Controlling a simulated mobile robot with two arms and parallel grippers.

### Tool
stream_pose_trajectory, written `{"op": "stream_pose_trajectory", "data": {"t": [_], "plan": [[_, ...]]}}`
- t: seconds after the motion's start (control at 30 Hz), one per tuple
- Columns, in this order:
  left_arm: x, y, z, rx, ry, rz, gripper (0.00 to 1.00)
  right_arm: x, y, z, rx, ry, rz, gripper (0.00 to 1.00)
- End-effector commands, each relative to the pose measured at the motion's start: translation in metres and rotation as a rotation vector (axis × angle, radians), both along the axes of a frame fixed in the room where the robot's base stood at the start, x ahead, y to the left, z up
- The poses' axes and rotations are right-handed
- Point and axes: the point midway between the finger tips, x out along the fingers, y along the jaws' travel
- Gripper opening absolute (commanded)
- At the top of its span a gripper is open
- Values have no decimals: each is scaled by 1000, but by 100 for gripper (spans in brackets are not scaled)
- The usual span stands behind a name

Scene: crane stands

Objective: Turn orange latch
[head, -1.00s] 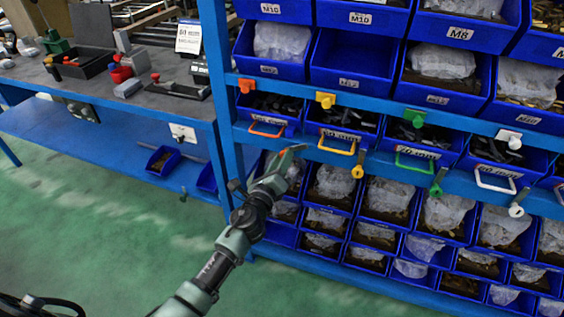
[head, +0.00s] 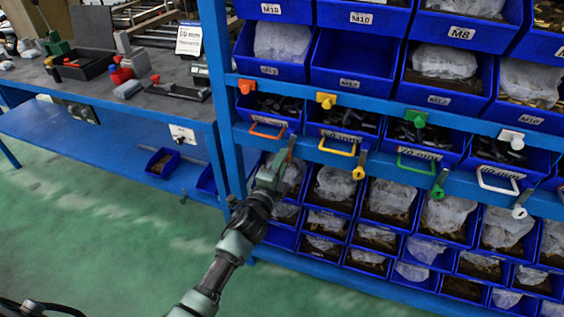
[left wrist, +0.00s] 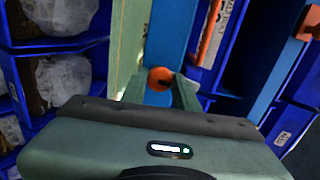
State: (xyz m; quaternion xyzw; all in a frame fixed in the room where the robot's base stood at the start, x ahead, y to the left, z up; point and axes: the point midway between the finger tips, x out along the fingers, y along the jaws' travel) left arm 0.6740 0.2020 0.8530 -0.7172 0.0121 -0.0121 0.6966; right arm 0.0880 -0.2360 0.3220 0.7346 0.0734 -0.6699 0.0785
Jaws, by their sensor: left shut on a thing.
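The orange latch shows in the left wrist view as a round orange end (left wrist: 160,78) between my gripper's fingers, in front of the blue rail. My left gripper (head: 284,158) is shut on it, just right of and below the orange handle (head: 267,131) in the head view. There the fingers hide most of the latch, so its exact angle is hard to tell. The fingers also show in the left wrist view (left wrist: 159,94). My right gripper is not in view.
Along the blue rack hang a yellow latch (head: 359,166), a green latch (head: 438,184) and a white latch (head: 519,205). Blue bins (head: 348,62) fill the rack above and below. A workbench (head: 150,103) stands at the left. Green floor is clear in front.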

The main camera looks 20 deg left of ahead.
Motion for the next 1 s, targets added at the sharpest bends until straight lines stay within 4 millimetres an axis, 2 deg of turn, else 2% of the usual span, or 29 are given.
{"op": "stream_pose_trajectory", "data": {"t": [0.3, 0.73, 0.77, 0.8, 0.83, 1.0], "plan": [[-1, 0, -3, -79, 7, 0, 0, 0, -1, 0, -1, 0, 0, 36], [-1, -1, -3, -86, 8, 0, 0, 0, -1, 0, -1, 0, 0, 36], [-1, -1, -3, -86, 8, 0, 38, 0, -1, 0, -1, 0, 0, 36], [-1, 0, -3, -86, 8, 0, 49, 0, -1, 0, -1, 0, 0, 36], [-1, 0, -2, -86, 7, 0, 52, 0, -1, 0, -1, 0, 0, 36], [0, 0, -1, -85, 5, 0, 52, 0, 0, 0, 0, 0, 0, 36]]}}
